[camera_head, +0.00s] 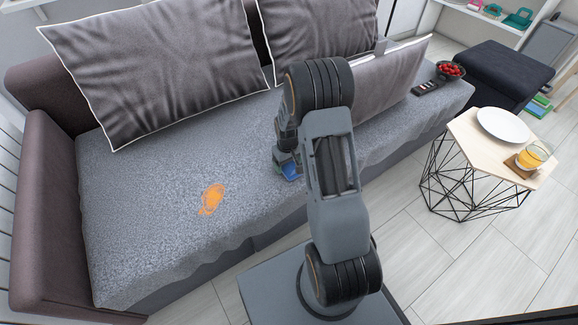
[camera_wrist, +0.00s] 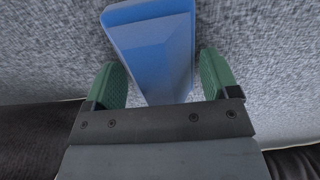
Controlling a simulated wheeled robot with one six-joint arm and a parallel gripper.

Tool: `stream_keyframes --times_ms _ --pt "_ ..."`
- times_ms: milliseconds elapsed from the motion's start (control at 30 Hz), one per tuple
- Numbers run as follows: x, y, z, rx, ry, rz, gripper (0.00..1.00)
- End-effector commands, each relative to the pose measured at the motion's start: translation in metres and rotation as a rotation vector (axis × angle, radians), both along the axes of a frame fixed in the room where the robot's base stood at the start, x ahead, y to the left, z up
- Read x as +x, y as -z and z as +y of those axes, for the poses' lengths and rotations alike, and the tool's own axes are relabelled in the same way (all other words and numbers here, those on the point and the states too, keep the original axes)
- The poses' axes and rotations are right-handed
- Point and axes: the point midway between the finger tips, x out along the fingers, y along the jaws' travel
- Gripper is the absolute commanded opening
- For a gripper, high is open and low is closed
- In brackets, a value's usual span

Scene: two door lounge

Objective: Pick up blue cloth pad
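The blue cloth pad (camera_wrist: 152,45) lies on the grey sofa cover (camera_wrist: 270,60) in the wrist view, a wedge-like block that narrows toward my gripper. My gripper (camera_wrist: 160,62) is open, with one green finger on each side of the pad's near part. Gaps show between the fingers and the pad, wider on the left. In the head view a bit of the pad (camera_head: 291,169) shows under my gripper (camera_head: 284,160), at the sofa seat's front part. My arm hides the rest of it there.
Large grey cushions (camera_head: 160,65) lean at the back. A remote (camera_head: 425,88) and a bowl of red fruit (camera_head: 450,71) are at the seat's right end. A side table (camera_head: 465,130) holds a plate and a glass.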

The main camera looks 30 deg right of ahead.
Motion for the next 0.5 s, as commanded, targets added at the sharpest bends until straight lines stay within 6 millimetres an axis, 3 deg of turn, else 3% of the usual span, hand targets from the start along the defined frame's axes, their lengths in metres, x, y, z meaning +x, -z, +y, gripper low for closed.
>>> stream_keyframes --times_ms 333,500 --pt "0.0000 -0.0001 0.0000 0.000 0.000 0.000 0.47" --pt "0.0001 -0.0002 0.0000 0.000 0.000 0.000 0.45"
